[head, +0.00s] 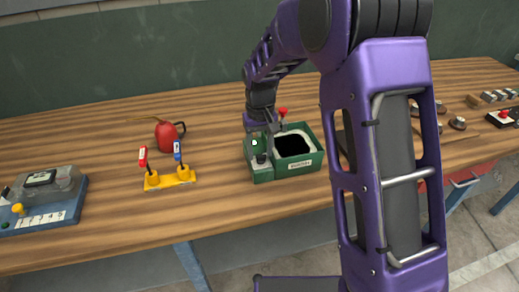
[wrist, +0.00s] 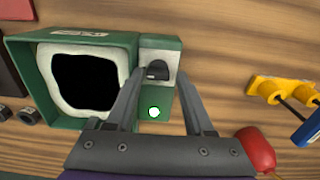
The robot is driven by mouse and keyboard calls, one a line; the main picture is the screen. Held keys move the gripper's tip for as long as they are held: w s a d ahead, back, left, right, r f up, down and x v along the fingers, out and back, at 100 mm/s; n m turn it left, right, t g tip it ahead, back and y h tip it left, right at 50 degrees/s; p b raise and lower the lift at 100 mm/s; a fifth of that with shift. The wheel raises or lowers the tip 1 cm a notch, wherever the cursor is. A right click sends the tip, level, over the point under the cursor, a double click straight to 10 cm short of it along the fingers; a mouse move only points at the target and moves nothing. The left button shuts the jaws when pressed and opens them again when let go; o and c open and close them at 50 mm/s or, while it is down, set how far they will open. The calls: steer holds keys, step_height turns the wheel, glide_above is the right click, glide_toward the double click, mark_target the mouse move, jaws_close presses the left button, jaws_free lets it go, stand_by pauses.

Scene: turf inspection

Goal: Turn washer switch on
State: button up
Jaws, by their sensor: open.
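The washer is a green box (head: 313,162) with a white-rimmed black opening and a label on its front, on the wooden bench. It also shows in the wrist view (wrist: 22,80). On its narrow side panel sit a dark switch knob (wrist: 157,70) on a grey plate and a round white light (wrist: 154,112). The knob also shows in the head view (head: 261,158). My gripper (wrist: 161,78) is open over this panel, its fingertips on either side of the knob in the wrist view. I cannot tell whether they touch it.
Left of the washer are a yellow base with red and blue levers (head: 170,180) and a red oil can (head: 165,136). A blue-based device (head: 45,218) stands at the far left. Small parts lie at the right. Bench between the yellow base and washer is clear.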

mark_target(261, 154)
step_height(261, 154, up, 7)
steer(key=shift+d+f+p, duration=0.15)
steer(key=shift+p, duration=0.8)
steer(key=shift+r, duration=0.65)
